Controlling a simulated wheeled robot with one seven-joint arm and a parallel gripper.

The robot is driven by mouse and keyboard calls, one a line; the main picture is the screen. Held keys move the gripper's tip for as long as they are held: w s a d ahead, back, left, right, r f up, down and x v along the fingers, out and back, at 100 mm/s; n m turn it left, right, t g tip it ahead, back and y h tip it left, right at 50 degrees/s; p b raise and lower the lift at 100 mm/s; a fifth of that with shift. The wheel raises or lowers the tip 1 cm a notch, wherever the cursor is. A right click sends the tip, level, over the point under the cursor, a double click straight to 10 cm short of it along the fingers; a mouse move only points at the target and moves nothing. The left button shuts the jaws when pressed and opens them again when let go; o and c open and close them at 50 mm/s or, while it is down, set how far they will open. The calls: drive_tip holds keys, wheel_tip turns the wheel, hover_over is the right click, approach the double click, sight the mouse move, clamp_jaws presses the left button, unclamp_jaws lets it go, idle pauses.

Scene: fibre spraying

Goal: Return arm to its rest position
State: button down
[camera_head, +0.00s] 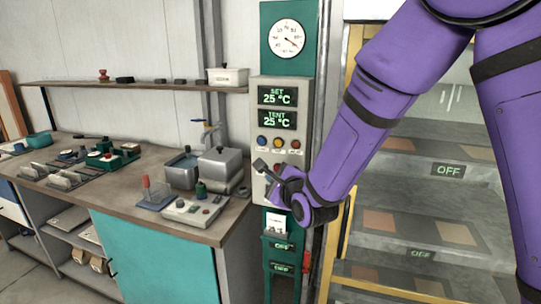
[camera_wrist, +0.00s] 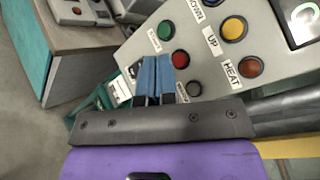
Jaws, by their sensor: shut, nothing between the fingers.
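My gripper (camera_head: 262,168) is shut and empty, in front of the lower part of a grey control panel (camera_head: 257,150). My purple arm reaches down to it from the upper right. In the wrist view the blue fingers of my gripper (camera_wrist: 155,66) lie together, close to a green button (camera_wrist: 166,30) and a red button (camera_wrist: 180,60). I cannot tell whether they touch the panel. The upper displays read SET 25 °C (camera_head: 277,96) and TENT 25 °C (camera_head: 277,120). A yellow button (camera_wrist: 234,27) by the UP label and a red button by the HEAT label (camera_wrist: 250,67) are uncovered.
A workbench (camera_head: 205,232) with tools and grey boxes stands left of the panel, under a wall shelf (camera_head: 150,84). A round dial (camera_head: 287,38) is above the panel. Stepped racks (camera_head: 405,200) with OFF signs and a yellow frame (camera_head: 340,240) stand at the right, behind my arm.

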drive_tip(key=s+d+r+n+g+h, duration=0.2)
drive_tip(key=s+d+r+n, duration=0.3)
drive_tip(key=d, duration=0.4)
drive_tip(key=s+d+r+n+g+h, duration=0.2)
drive_tip(key=s+d+r+n, duration=0.3)
drive_tip(key=d, duration=0.3)
drive_tip(key=s+d+r+n+g+h, duration=0.1)
drive_tip(key=s+d+n+g, duration=0.2)
drive_tip(key=s, duration=0.8)
drive_tip(key=s+d+r+n+g+h, duration=0.2)
drive_tip(key=s+d+n, duration=0.5)
drive_tip(key=s, duration=0.4)
drive_tip(key=shift+s+d+g, duration=0.2)
drive_tip(key=shift+d+g, duration=0.2)
drive_tip(key=shift+d, duration=0.15)
drive_tip(key=shift+r, duration=0.1)
